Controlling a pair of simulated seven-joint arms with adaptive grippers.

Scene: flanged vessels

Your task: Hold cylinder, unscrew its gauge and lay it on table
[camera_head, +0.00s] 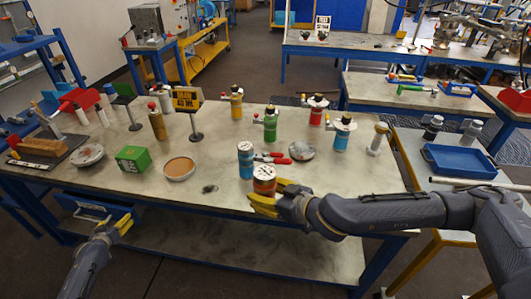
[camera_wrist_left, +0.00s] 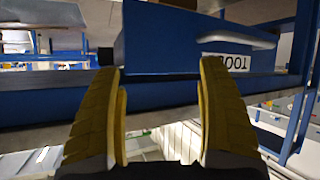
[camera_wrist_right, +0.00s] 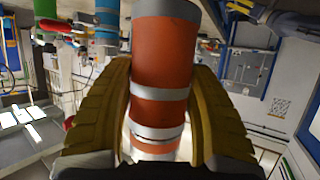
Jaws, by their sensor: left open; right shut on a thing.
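An orange cylinder (camera_head: 264,187) with silver bands stands near the front edge of the table. A round white gauge-like top (camera_head: 264,172) shows on it in the head view. My right gripper (camera_head: 262,199) is shut around the cylinder. In the right wrist view, the orange body (camera_wrist_right: 162,60) lies between its yellow fingers; the gauge is out of that view. My left gripper (camera_head: 118,222) is open and empty, low in front of the table, away from the cylinder. In the left wrist view, its fingers (camera_wrist_left: 162,70) face a blue drawer (camera_wrist_left: 175,45).
A blue cylinder (camera_head: 246,162) stands just behind the orange one. Red-handled pliers (camera_head: 275,159) and a grey disc (camera_head: 302,151) lie nearby. A green box (camera_head: 132,159) and a round tan-topped dish (camera_head: 179,168) stand left.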

